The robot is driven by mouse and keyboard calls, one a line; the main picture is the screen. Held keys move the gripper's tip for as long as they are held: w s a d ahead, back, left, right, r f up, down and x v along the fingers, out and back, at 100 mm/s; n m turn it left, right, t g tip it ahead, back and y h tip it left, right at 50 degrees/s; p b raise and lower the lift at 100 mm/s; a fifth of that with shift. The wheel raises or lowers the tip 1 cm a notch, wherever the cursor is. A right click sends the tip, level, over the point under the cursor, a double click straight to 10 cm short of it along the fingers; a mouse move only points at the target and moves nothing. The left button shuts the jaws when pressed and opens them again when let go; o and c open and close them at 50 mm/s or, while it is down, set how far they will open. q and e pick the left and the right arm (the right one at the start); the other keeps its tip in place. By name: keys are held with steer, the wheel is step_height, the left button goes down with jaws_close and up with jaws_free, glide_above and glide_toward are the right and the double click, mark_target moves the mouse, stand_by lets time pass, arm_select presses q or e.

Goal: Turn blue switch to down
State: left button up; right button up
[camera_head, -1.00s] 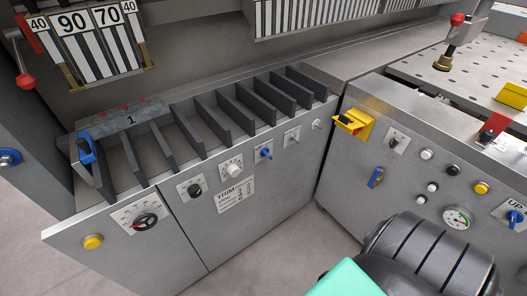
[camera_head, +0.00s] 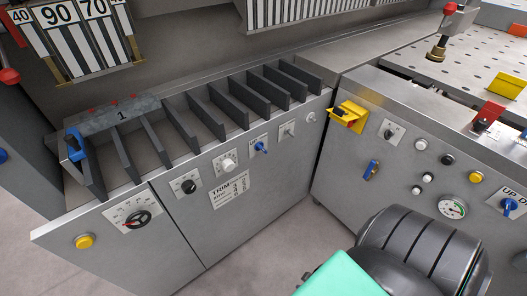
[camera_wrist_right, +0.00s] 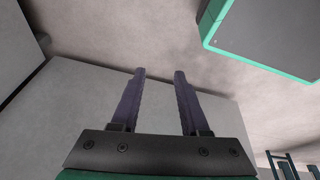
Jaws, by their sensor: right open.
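In the head view, a blue switch (camera_head: 509,205) sits at the right edge on a white plate whose lettering starts "UP D". Another small blue switch (camera_head: 261,147) is on the left cabinet front, and a blue handle (camera_head: 371,169) is on the right cabinet front. The exact angle of each knob is hard to read. My right gripper (camera_wrist_right: 160,74) is open and empty in the wrist view, its two dark fingers apart in front of a grey panel. Its fingers do not show in the head view. My left gripper is out of view.
The left cabinet front has a yellow button (camera_head: 84,241) and a red-and-black dial (camera_head: 137,219). The right cabinet front carries a yellow bracket (camera_head: 348,116), a gauge (camera_head: 452,207) and several buttons. Open floor (camera_head: 275,245) lies between my right arm and the left cabinet.

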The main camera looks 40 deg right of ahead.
steer(key=w+d+r+t+b, duration=0.25)
steer(key=w+d+r, duration=0.2)
steer(key=w, duration=0.25)
steer(key=n+t+b, duration=0.4)
steer(key=t, duration=0.8)
glide_toward(264, 151)
steer(key=w, duration=0.8)
steer(key=shift+w+d+b, duration=0.2)
steer(key=shift+w+b, duration=0.05)
steer(key=shift+b, duration=0.1)
steer(key=shift+w, duration=0.4)
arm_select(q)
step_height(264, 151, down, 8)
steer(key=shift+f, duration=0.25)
arm_select(e)
jaws_close()
